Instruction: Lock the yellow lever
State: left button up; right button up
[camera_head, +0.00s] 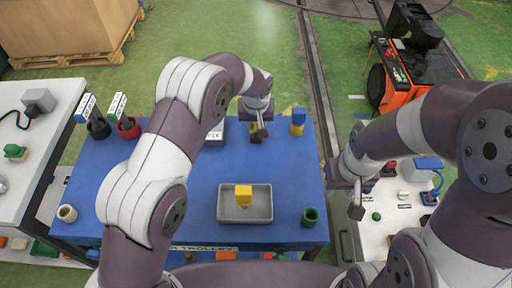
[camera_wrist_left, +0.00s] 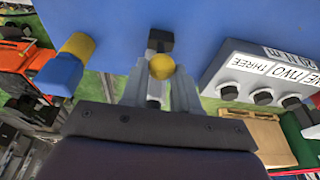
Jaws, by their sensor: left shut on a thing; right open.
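The yellow lever shows in the left wrist view as a round yellow knob (camera_wrist_left: 161,67) between my left fingers, with a dark block (camera_wrist_left: 160,40) just beyond it. My left gripper (camera_wrist_left: 158,85) is shut on the knob. In the head view my left gripper (camera_head: 258,134) points down at the far part of the blue table (camera_head: 170,190), and hides most of the lever. The lever's exact angle is hard to tell. My right gripper (camera_head: 356,208) is open and empty, off the table's right edge.
A grey tray (camera_head: 226,213) holds a yellow block (camera_head: 243,194). A green cup (camera_head: 310,217) stands near the front right.

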pick_arm(q)
jog(key=shift+w+r, duration=0.1)
jog(key=shift+w, duration=0.1)
jog(key=shift+w+r, duration=0.1)
jog(key=shift+w, duration=0.8)
jog(key=shift+w, duration=0.4)
jog(key=shift+w+r, duration=0.15)
jog(key=o, duration=0.6)
jog(key=shift+o, duration=0.6)
jog(key=shift+w+f, duration=0.25)
jog(key=shift+w, duration=0.05)
jog(key=p+v, duration=0.4)
jog(key=v, duration=0.3)
jog(key=shift+s+p, duration=0.25)
jog(key=shift+p, duration=0.05)
